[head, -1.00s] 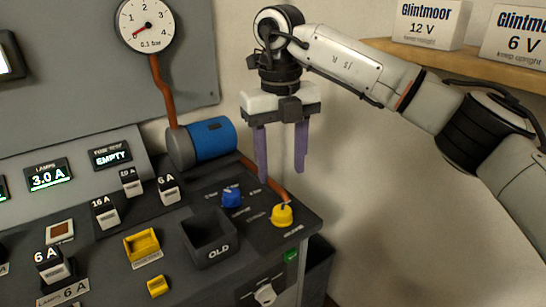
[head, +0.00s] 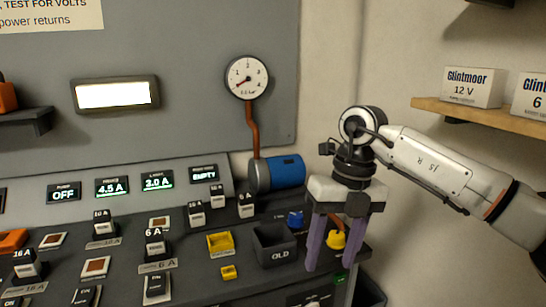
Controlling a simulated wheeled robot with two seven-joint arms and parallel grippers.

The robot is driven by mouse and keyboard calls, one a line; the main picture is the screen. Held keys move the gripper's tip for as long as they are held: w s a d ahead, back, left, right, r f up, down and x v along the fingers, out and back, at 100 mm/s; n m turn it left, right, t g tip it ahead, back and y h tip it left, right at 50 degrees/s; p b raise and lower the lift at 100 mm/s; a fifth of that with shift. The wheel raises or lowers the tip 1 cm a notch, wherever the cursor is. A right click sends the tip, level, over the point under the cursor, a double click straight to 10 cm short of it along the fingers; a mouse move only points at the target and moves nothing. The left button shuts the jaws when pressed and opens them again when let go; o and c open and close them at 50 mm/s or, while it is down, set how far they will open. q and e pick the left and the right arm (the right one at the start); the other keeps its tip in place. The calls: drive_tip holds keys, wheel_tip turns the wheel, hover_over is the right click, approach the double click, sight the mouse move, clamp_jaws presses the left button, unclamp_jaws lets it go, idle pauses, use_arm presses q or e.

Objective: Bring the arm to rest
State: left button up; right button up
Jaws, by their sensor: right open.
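My right arm comes in from the right in the head view. Its gripper (head: 331,257) points down with its two purple fingers apart and nothing between them. It hangs in front of the right end of the console (head: 190,270), and its fingers partly cover the area by the blue knob (head: 295,219) and the yellow knob (head: 337,240). I cannot tell whether the fingers touch the console. My left gripper is not in view.
A black bin marked OLD (head: 274,246) and a yellow tray (head: 220,243) sit left of the gripper. A blue cylinder (head: 285,172) and a pressure gauge (head: 247,78) are behind. A wooden shelf (head: 480,112) with Glintmoor boxes (head: 473,88) is at right.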

drive_tip(key=s+a+f+n+g+y, duration=0.1)
drive_tip(key=s+a+f+g+y, duration=0.2)
drive_tip(key=a, duration=0.5)
drive_tip(key=s+a+f+n+y, duration=0.1)
drive_tip(key=s+a+f+y, duration=0.3)
drive_tip(key=a, duration=0.3)
drive_tip(key=s+a+r+m+t+y, duration=0.35)
drive_tip(key=a+r+m+y, duration=0.4)
drive_tip(key=y, duration=0.45)
drive_tip(key=w+d+f+m+t+h, duration=0.3)
drive_tip(key=d+f+m+t+h, duration=0.2)
drive_tip(key=d+f+m+t, duration=0.45)
drive_tip(key=w+d+f+m+t+h, duration=0.2)
drive_tip(key=d+f+m+t+h, duration=0.4)
drive_tip(key=m, duration=0.7)
drive_tip(key=s+d+f+m+g+h, duration=0.3)
drive_tip(key=s+d+f, duration=0.3)
drive_tip(key=s+f, duration=0.3)
drive_tip(key=s+d+f+m+g+h, duration=0.3)
drive_tip(key=s+d+f+m+h, duration=0.1)
drive_tip(key=s+f, duration=0.6)
wheel_tip(320, 180, down, 3)
drive_tip(key=shift+s+d+r+m+g+p, duration=0.2)
drive_tip(key=shift+d+m+g+p, duration=0.25)
drive_tip(key=shift+d+m, duration=0.4)
